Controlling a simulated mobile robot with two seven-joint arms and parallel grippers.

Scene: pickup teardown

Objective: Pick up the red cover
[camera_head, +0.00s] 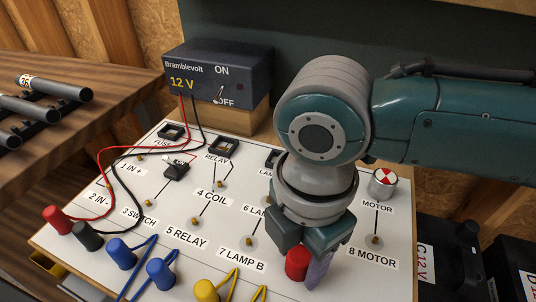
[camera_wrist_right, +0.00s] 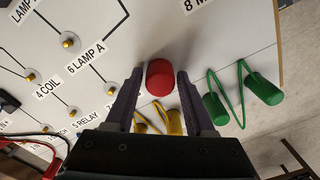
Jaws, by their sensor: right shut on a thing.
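The red cover (camera_head: 297,263) is a short, rounded red cylinder near the front edge of the white panel, right of the 7 LAMP B label. My right gripper (camera_head: 305,258) is over it from above, with one purple-grey finger showing on its right side. In the right wrist view, the red cover (camera_wrist_right: 160,78) sits between the two fingertips of the right gripper (camera_wrist_right: 157,82), which is shut on it. I cannot tell whether its base touches the panel. My left gripper is out of view.
The white panel (camera_head: 190,205) carries posts and labels. Red, black, blue and yellow plugs line its front edge, and green plugs (camera_wrist_right: 263,88) show in the wrist view. A 12 V supply box (camera_head: 218,75) stands behind. A motor knob (camera_head: 383,182) is right of my wrist.

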